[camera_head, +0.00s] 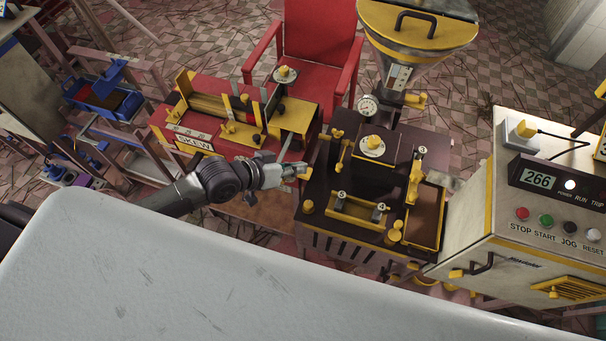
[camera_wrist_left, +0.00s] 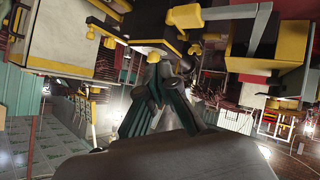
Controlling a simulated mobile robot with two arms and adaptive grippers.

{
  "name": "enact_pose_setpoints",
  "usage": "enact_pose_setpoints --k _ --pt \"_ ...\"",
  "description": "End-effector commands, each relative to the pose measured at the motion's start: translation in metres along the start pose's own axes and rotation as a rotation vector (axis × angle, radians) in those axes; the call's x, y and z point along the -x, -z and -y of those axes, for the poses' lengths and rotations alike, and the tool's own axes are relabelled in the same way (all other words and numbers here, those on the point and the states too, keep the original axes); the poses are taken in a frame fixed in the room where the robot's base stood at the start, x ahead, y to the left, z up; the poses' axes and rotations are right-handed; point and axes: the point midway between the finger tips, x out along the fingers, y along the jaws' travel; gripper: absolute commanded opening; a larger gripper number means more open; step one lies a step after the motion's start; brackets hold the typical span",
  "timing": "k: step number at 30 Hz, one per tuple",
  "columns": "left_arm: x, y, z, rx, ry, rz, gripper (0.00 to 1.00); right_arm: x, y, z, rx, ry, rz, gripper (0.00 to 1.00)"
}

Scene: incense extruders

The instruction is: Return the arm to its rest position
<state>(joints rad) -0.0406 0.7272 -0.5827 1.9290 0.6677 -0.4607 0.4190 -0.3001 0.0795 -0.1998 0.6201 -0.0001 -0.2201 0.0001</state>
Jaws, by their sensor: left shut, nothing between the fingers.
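My left arm comes in from the left in the head view, and its gripper (camera_head: 300,171) is beside the left edge of the dark extruder machine (camera_head: 330,205). The fingers are shut with nothing between them. From the head view I cannot tell whether the fingertips touch the yellow part at the machine's edge. In the left wrist view, the gripper (camera_wrist_left: 158,75) points toward yellow and dark machine parts, and the view is tilted. My right gripper does not show in either view.
A red bench with a SKEW label (camera_head: 195,142) stands behind my left arm. A red chair (camera_head: 318,45) is behind it. A control box (camera_head: 530,200) showing 266 stands at the right. A pale surface (camera_head: 200,280) fills the front. Blue bins (camera_head: 103,95) are at the left.

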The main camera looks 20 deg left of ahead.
Motion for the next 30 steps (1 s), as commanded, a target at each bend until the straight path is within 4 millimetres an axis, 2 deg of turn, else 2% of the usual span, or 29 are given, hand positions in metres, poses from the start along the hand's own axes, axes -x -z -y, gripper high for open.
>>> enact_pose_setpoints --k 9,14,16,19,30 --pt "0.000 -0.001 -0.001 -0.002 0.000 0.002 0.00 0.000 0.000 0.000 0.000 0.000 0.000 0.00" --pt "0.004 -0.017 -0.025 -0.047 0.020 0.052 0.00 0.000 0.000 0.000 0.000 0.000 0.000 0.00" --pt "0.012 -0.030 -0.038 -0.086 0.056 0.098 0.00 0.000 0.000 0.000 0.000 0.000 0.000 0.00" --pt "0.031 -0.045 -0.045 -0.133 0.141 0.170 0.00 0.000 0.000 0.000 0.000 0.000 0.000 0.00" --pt "0.111 -0.087 -0.027 -0.135 0.411 0.407 0.00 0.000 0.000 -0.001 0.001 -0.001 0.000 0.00"
